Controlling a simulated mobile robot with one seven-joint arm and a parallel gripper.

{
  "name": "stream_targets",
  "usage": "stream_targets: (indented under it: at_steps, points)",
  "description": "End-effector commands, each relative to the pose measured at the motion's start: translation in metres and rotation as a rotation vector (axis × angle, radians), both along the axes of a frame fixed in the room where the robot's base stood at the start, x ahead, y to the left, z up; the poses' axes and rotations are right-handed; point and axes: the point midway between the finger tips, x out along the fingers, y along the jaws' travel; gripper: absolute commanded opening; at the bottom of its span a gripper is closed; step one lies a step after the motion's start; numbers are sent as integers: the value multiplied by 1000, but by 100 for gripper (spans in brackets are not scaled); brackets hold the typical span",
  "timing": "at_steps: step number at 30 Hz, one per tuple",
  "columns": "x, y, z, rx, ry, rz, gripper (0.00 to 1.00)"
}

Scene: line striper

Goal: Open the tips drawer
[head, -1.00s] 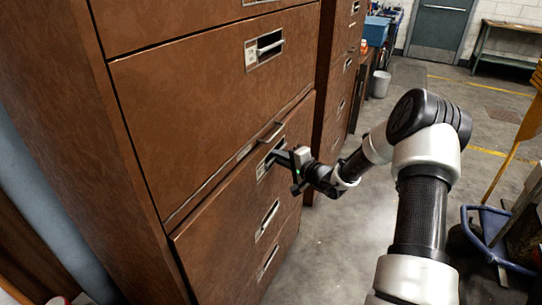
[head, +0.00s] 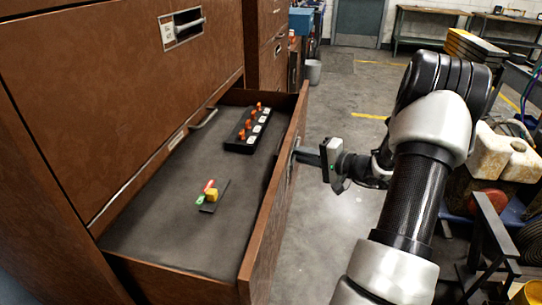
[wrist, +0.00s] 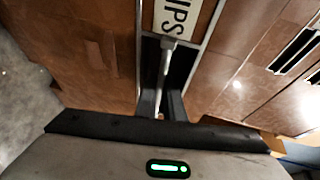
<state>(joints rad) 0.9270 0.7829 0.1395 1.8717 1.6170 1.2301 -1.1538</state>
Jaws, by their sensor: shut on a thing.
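The tips drawer (head: 262,215) is pulled well out of the brown cabinet, and its inside shows in the head view. Its label, with letters reading "IPS" (wrist: 176,18), shows in the wrist view above the handle (wrist: 166,62). My gripper (head: 300,157) is at the outer face of the drawer front, its fingers shut on the handle. In the wrist view the fingers (wrist: 170,105) reach into the dark handle recess. In the head view the handle is hidden behind the drawer front.
A black rack with orange and white pieces (head: 250,130) and a small dark strip with coloured blocks (head: 210,196) lie in the drawer. A closed drawer (head: 120,75) is above. Grey floor (head: 335,220) is open to the right. Yellow-white containers (head: 500,150) stand at far right.

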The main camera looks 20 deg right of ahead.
Motion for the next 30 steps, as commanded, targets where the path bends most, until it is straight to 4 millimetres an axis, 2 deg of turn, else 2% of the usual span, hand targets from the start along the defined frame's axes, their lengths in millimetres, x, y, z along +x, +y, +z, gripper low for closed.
stream_targets:
  at_steps: [1, 6, 12, 27, 28, 30]
  points:
    - [-7, -10, -4, -3, 3, -4, 0]
    - [-23, -33, -3, -2, 2, -3, 0]
    - [-34, -47, -2, -2, 2, -1, 0]
    - [-37, -50, -1, -1, 2, 1, 0]
    - [-37, -50, -1, -1, 2, 1, 13]
    - [-37, -50, -1, 0, 1, 1, 16]
